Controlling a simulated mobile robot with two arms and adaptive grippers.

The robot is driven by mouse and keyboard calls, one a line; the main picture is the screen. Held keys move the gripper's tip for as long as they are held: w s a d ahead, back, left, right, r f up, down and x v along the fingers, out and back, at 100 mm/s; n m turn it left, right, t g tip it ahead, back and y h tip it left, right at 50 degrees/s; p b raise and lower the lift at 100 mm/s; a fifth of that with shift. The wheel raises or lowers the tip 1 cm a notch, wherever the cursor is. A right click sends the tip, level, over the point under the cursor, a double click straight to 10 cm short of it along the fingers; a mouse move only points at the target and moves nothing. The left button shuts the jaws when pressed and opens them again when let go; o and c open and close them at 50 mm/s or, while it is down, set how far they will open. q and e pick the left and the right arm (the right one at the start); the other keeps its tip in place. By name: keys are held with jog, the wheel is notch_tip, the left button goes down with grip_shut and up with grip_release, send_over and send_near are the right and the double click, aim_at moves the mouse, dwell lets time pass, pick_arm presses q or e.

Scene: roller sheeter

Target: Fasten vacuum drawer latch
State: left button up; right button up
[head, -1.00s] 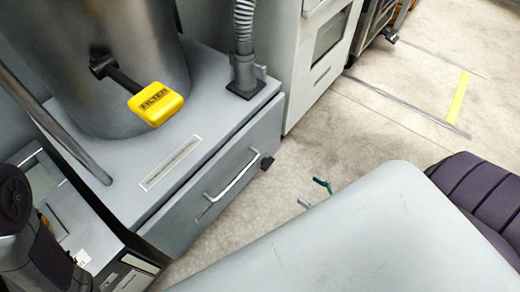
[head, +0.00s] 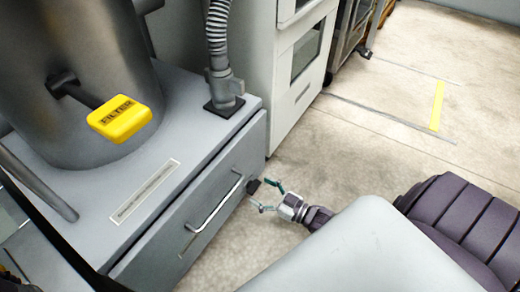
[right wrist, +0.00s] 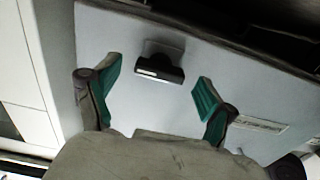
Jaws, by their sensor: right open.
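The grey vacuum drawer (head: 178,237) sits under the steel canister and looks closed, with a long bar handle (head: 215,205) on its front. A small black latch (head: 253,186) is at the right end of the drawer front. It also shows in the right wrist view (right wrist: 160,70), on the pale panel. My right gripper (head: 264,196) is open and empty, with its green-padded fingers pointing at the latch. In the right wrist view the latch lies ahead, between the open fingers (right wrist: 156,88); contact is not visible. My left gripper is out of view.
The steel canister (head: 75,65) with a yellow FILTER knob (head: 119,118) stands on the drawer cabinet. A ribbed hose (head: 218,40) rises at the cabinet's back right corner. A white machine (head: 295,85) stands behind. The floor (head: 385,125) to the right is open.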

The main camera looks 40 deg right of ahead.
jog(key=shift+w+a, duration=0.15)
jog(key=shift+w, duration=0.15)
jog(key=c, duration=1.2)
jog(key=shift+o, duration=0.2)
